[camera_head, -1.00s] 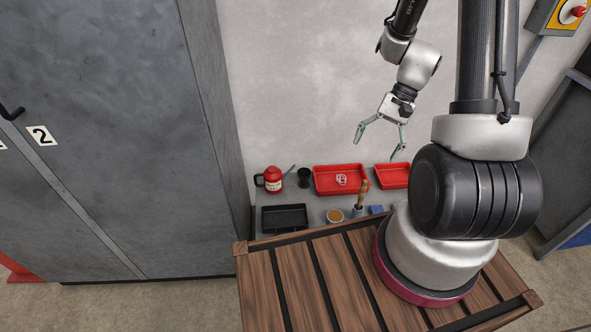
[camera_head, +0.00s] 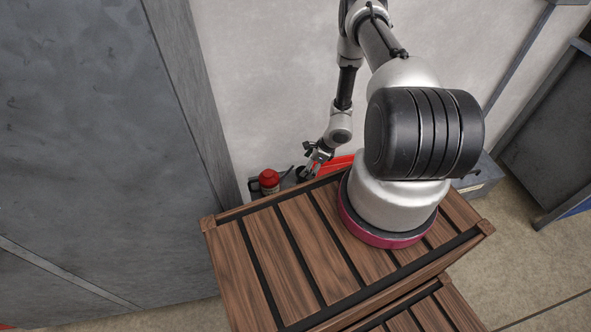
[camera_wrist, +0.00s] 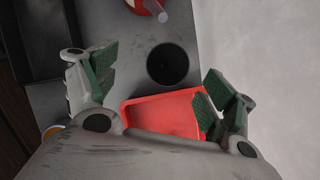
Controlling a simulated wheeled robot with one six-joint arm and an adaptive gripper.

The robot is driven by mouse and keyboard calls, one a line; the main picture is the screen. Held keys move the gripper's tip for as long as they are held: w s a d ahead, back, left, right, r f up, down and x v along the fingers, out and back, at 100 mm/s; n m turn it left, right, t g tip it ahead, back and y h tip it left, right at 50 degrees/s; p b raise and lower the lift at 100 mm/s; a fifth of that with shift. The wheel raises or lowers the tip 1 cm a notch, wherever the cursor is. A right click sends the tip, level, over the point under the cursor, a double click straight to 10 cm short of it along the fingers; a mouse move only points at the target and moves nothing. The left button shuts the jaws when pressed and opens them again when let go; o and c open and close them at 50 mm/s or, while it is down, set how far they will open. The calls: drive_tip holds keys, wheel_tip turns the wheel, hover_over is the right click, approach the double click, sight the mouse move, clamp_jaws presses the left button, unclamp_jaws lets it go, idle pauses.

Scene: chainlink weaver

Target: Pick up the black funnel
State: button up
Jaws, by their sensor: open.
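The black funnel (camera_wrist: 168,64) shows in the wrist view as a dark round opening on the grey work surface. It lies just beyond the gap between my fingers, apart from both. My gripper (camera_wrist: 157,82) is open, with one green-padded finger on each side and nothing between them. In the head view my gripper (camera_head: 314,164) is low near the wall, over the work surface. There the funnel (camera_head: 301,172) is a small dark shape partly covered by my gripper.
A red flask (camera_head: 269,180) stands left of the funnel; its red body (camera_wrist: 148,5) shows at the top of the wrist view. A red tray (camera_wrist: 165,112) lies close to the funnel. A black tray (camera_wrist: 35,45) is at the left. A pale wall (camera_wrist: 255,60) rises at the right.

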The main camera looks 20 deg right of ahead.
drive_tip(key=shift+w+d+f+m, duration=0.15)
drive_tip(key=shift+w+d+m, duration=0.1)
drive_tip(key=shift+w+m, duration=0.25)
drive_tip(key=shift+d+f+h, duration=0.15)
drive_tip(key=shift+f+h, duration=0.05)
drive_tip(key=shift+h, duration=0.1)
drive_tip(key=x, duration=0.7)
drive_tip(key=shift+f, duration=0.25)
drive_tip(key=shift+c, duration=0.4)
drive_tip(key=c, duration=1)
